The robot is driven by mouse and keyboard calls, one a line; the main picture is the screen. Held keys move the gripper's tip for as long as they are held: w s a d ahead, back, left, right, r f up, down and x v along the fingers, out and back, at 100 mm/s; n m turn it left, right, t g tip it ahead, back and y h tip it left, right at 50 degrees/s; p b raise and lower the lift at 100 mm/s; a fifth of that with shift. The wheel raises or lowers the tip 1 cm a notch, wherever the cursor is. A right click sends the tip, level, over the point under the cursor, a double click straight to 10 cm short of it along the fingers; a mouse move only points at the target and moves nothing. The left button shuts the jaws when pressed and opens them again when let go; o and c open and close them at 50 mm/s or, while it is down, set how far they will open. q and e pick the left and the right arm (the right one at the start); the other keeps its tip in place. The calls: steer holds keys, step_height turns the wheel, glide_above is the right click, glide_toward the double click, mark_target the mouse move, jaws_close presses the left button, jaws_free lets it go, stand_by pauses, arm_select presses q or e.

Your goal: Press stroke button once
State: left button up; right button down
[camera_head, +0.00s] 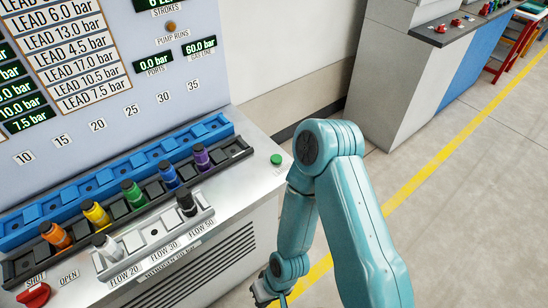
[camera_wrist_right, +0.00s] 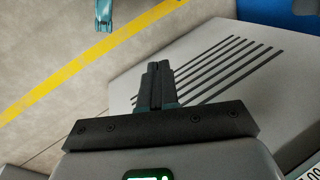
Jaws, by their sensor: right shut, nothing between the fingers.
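A small green button (camera_head: 276,159) sits on the console's metal top (camera_head: 247,146), near its right corner, with no readable label. A strokes display (camera_head: 160,4) is cut off at the top edge. In the right wrist view my right gripper (camera_wrist_right: 157,68) is shut and empty, in front of the vented cabinet face (camera_wrist_right: 222,65). My left gripper is not seen.
A blue rail (camera_head: 128,168) and a black rack with coloured plugs (camera_head: 133,194) run along the console. A grey block holds a black plug (camera_head: 186,203) and a white plug (camera_head: 105,247). Open floor with a yellow line (camera_head: 425,172) lies right; another cabinet (camera_head: 392,75) stands behind.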

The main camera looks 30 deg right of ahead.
steer(key=w+d+r+m+t+p, duration=0.2)
steer(key=w+d+r+m+p, duration=0.1)
steer(key=w+d+r+m, duration=0.3)
steer(key=w+d+r+m+t+p, duration=0.1)
steer(key=w+d+r+m+p, duration=0.3)
steer(key=w+r, duration=0.5)
steer(key=w+d+r+m+t+h+p, duration=0.1)
steer(key=w+d+r+m+t+p, duration=0.1)
steer(key=w+d+r+m+p, duration=0.2)
steer(key=shift+w+d+r+m+t, duration=0.15)
steer(key=shift+w+d+r+m, duration=0.7)
steer(key=shift+w+d+m, duration=0.25)
steer(key=shift+w+d+r+m+t, duration=0.15)
steer(key=shift+w+d+r+m, duration=0.75)
steer(key=shift+d, duration=0.3)
steer(key=w+d+r+m+t, duration=0.2)
steer(key=w+d+r+m, duration=0.1)
steer(key=w+d+r, duration=0.2)
steer(key=shift+d+r+m+t, duration=0.15)
steer(key=shift+r+m+t, duration=0.2)
steer(key=shift+r, duration=0.35)
steer(key=shift+f, duration=0.1)
